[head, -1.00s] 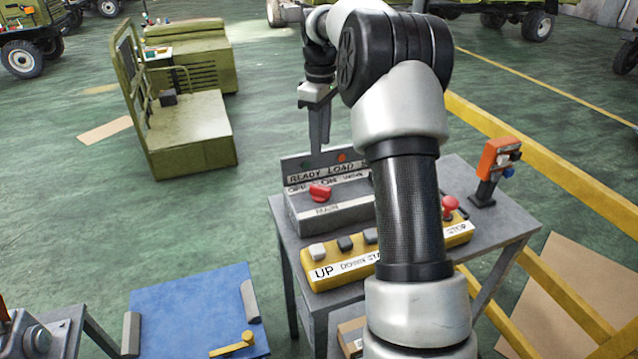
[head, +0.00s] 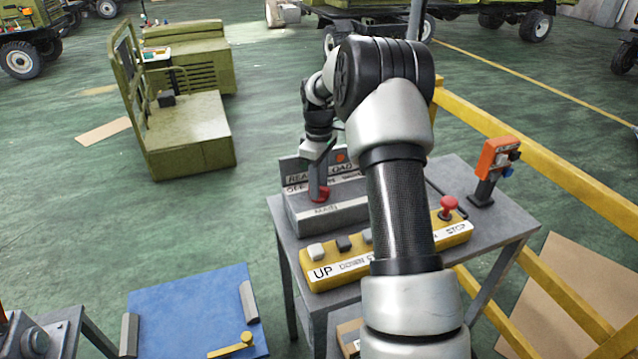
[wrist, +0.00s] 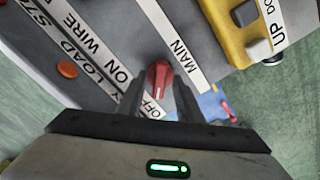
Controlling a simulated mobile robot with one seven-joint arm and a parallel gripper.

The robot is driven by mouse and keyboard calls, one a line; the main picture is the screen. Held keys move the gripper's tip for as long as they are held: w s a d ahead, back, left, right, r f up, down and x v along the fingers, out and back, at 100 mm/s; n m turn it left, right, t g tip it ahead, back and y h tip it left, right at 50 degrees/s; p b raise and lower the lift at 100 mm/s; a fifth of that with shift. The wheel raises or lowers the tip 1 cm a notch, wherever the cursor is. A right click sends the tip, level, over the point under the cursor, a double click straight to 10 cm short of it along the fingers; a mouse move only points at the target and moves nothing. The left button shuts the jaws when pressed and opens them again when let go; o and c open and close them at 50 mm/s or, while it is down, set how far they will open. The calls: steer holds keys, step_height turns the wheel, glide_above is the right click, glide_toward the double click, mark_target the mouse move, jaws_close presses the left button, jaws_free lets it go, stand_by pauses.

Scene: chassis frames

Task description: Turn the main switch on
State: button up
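The main switch is a red knob (wrist: 160,78) on a grey sloped box (head: 338,211) marked MAIN, with OFF and ON labels above it. In the wrist view its white-marked end lies towards the OFF label (wrist: 152,107). In the head view the knob (head: 320,194) is partly hidden by my gripper (head: 318,187), which points down onto it. In the wrist view the two fingers of my gripper (wrist: 159,88) stand apart, one on each side of the knob. A gap seems to show beside the knob; contact is not clear.
A yellow button box (head: 335,270) with UP, DOWN and a red STOP button (head: 448,203) sits in front on the grey table (head: 510,222). An orange device (head: 497,158) stands at the table's right. A yellow rail (head: 560,180) runs behind. An orange lamp (wrist: 67,69) is near the labels.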

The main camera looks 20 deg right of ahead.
jaws_close()
steer(key=shift+m, duration=0.3)
steer(key=m, duration=0.8)
steer(key=shift+r+m+p, duration=0.1)
steer(key=shift+m+p, duration=0.2)
steer(key=shift+m, duration=0.1)
steer(key=m, duration=0.4)
steer(key=shift+w+m, duration=0.1)
steer(key=shift+m, duration=0.2)
steer(key=shift+m+p, duration=0.35)
steer(key=shift+m, duration=1.65)
